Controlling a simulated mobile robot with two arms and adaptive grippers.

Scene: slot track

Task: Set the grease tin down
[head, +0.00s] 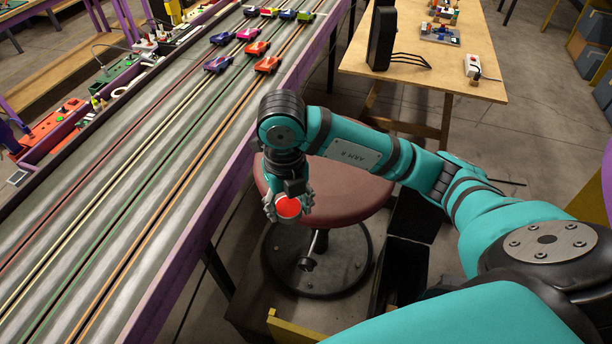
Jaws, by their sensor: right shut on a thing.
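The grease tin (288,207) shows as a small round tin with a red top. My right gripper (287,205) points down and is shut on it, with fingers on both sides of the tin. My left gripper is not in view.
The slot track (120,200) with its purple edge runs along the left, with several toy cars (250,48) at its far end. A wooden table (480,75) with a black screen (382,38) stands at the back right. The stool's right part is bare beneath my arm.

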